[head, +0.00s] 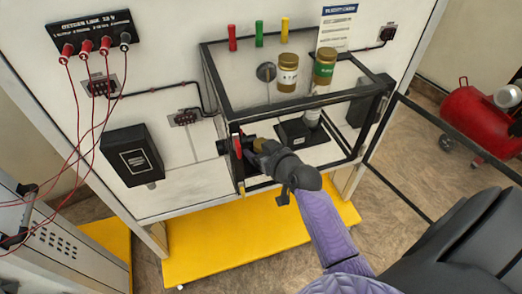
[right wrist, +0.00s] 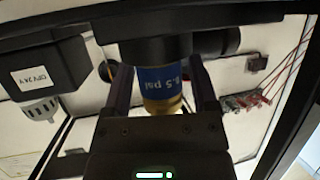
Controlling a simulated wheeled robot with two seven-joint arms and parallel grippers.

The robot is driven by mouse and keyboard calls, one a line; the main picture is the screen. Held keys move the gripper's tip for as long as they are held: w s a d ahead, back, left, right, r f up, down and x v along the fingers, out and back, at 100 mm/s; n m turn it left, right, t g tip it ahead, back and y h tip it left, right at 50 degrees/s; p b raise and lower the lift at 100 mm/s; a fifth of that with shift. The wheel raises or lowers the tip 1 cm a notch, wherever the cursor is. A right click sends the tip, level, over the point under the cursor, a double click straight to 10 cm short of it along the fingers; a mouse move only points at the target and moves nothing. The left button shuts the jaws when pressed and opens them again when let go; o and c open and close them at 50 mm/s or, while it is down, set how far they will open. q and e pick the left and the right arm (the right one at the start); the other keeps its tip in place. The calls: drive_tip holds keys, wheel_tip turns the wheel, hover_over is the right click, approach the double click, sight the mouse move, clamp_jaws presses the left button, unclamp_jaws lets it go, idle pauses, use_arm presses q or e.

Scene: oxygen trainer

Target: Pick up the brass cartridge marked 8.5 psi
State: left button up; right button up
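In the right wrist view, the brass cartridge (right wrist: 160,80) with a blue label reading 8.5 psi is between my right gripper's two dark fingers (right wrist: 163,85). Its upper end meets a black fitting (right wrist: 180,45). Whether both fingers touch it is unclear. In the head view, my right gripper (head: 272,155) is at the front left of the black frame, beside a brass-coloured part (head: 260,145); no label shows there. Two other brass cartridges stand at the frame's rear, one with a white label (head: 288,76) and one with a green label (head: 324,70). My left gripper is not seen.
The black frame (head: 235,114) surrounds a black device (head: 294,132). A red handle (head: 236,146) is close to my gripper. A black box labelled OFV 24 V (right wrist: 35,68) shows left of my fingers. Red cables (head: 77,115) hang at the left, and a red tank (head: 475,120) stands at the right.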

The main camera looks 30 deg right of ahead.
clamp_jaws()
